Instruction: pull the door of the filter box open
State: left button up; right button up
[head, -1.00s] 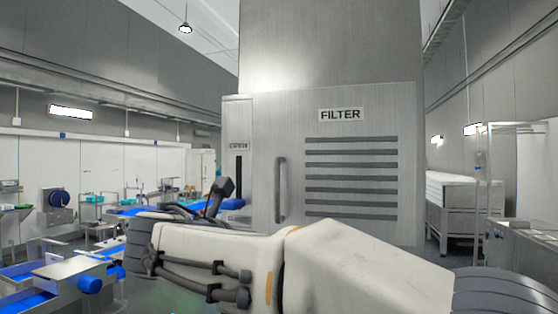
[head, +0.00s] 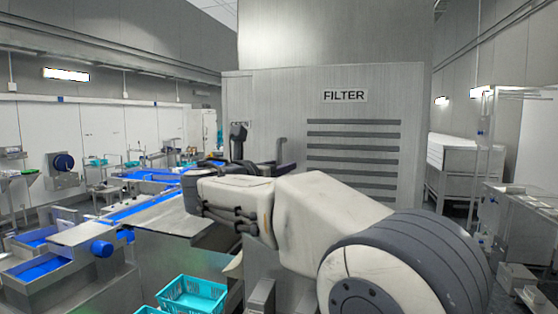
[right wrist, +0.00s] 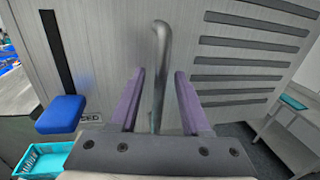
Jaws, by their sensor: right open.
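The filter box door (head: 385,85) is a grey brushed-metal panel with dark vent slots and a FILTER label (head: 344,96). It looks flush with the box. The door also shows in the right wrist view (right wrist: 110,40). There, its upright metal handle (right wrist: 161,40) stands between the two purple fingers of my right gripper (right wrist: 160,73). The fingers are open, one on each side of the handle, with a visible gap on both sides. My left gripper is out of view.
A teal crate (head: 192,296) stands low in front, beside a conveyor with blue belts (head: 145,207) on the left. A metal table (right wrist: 290,125) stands to the right.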

grip_shut()
dwell(1.5)
